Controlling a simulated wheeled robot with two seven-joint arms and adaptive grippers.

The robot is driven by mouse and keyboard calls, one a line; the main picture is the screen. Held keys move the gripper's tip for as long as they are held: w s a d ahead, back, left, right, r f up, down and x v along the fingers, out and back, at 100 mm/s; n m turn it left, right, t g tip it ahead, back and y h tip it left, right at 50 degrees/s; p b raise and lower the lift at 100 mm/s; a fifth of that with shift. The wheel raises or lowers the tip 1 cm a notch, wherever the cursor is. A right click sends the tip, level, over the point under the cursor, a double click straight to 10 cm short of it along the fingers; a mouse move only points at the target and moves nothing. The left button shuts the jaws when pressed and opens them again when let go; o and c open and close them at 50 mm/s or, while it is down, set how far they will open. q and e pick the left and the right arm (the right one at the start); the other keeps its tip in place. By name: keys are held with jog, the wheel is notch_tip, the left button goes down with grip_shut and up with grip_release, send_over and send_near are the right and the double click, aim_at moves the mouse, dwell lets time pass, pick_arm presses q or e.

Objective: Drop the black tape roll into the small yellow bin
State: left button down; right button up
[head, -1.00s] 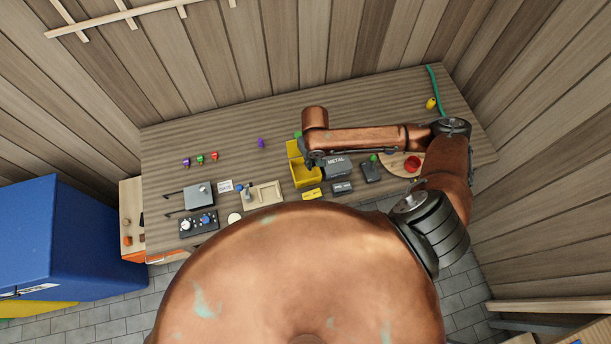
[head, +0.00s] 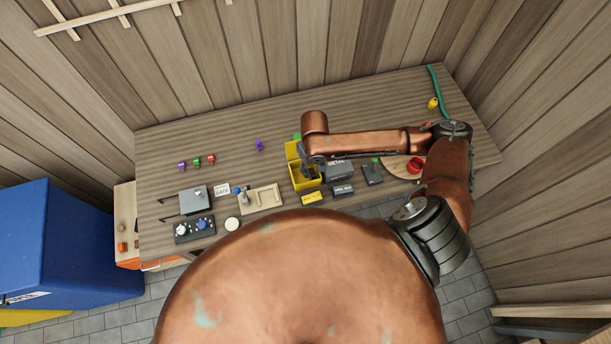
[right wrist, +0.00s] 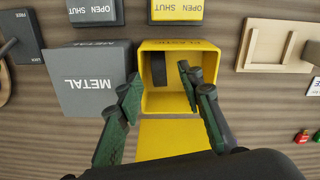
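The small yellow bin (head: 307,187) stands on the workbench with its lid (head: 292,149) open. In the right wrist view the bin (right wrist: 190,101) is marked PLASTIC. A dark piece that looks like the black tape roll (right wrist: 158,70) is inside, against one side wall; I cannot make out its full shape. My right gripper (right wrist: 160,75) is above the bin with its two fingers apart and nothing between them that I can see held. In the head view my right gripper (head: 311,164) is partly hidden by its own arm. My left gripper is not in view.
A grey bin marked METAL (right wrist: 88,82) stands right beside the yellow one. Yellow (right wrist: 178,10) and dark (right wrist: 95,10) OPEN SHUT panels sit in front of the bins. A wooden tray (head: 262,198) lies to the left. The bench's back middle (head: 230,140) is mostly clear.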

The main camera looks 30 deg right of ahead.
jog(key=shift+s+r, duration=0.1)
jog(key=shift+r, duration=0.05)
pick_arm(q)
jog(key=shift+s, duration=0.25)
pick_arm(e)
notch_tip(320, 180, up, 12)
dwell(0.3)
jog(key=shift+s+f, duration=0.1)
jog(key=shift+f, duration=0.1)
